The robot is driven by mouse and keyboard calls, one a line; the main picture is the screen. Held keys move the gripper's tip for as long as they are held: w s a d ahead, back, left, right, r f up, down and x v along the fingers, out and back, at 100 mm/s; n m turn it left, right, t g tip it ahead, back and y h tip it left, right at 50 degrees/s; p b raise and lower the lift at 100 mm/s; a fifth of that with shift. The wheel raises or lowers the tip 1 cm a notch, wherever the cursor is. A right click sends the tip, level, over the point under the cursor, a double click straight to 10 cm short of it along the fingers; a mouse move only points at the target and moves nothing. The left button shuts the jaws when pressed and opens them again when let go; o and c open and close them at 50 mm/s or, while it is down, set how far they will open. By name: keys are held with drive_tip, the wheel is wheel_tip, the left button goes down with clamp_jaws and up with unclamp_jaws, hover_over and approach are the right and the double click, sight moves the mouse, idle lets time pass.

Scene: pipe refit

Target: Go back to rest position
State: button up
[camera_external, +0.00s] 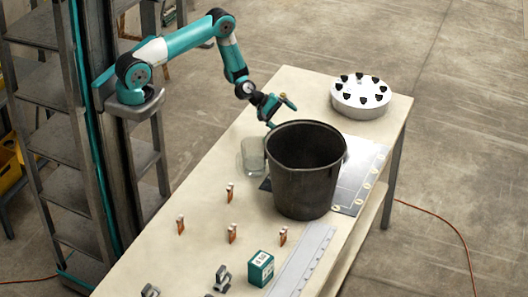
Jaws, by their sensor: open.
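My gripper (279,111) is open and empty. It hangs above the table (290,83), just behind the black bucket (305,187) and to the upper left of its rim. My teal and white arm reaches out from its column at the left, bends at a raised elbow and comes down to the gripper. The fingers point toward the right and down, apart from the bucket as far as I can tell.
A clear glass container (252,158) stands left of the bucket. A white round holder with black pieces (360,97) is at the back right. Several small copper-coloured pieces (231,233), a green box (260,269), grey clamps (222,278) and a metal strip (303,262) lie in front.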

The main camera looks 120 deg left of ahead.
drive_tip(key=d+r+m+g+b, duration=0.2)
drive_tip(key=d+r+m, duration=0.35)
drive_tip(key=r, duration=0.25)
drive_tip(key=d+r+m+g+b, duration=0.3)
drive_tip(key=d+r+m, duration=0.1)
drive_tip(key=r+m, duration=0.3)
drive_tip(key=s+d+r+m+g+y+b, duration=0.1)
drive_tip(key=s+d+r+m+g, duration=0.1)
drive_tip(key=s, duration=1)
drive_tip(key=s+d+r+m+g+y+b, duration=0.1)
drive_tip(key=s+d+r+m+g+b, duration=0.1)
drive_tip(key=s+d+r, duration=0.4)
drive_tip(key=s+d+g, duration=0.1)
drive_tip(key=s+d, duration=0.2)
drive_tip(key=s, duration=0.2)
drive_tip(key=shift+s+d+r+g, duration=0.15)
drive_tip(key=shift+s+d+g, duration=0.05)
drive_tip(key=shift+s+g, duration=0.2)
drive_tip(key=shift+m, duration=0.25)
wheel_tip(320, 180, down, 23)
drive_tip(key=b, duration=2.2)
drive_tip(key=shift+b, duration=0.4)
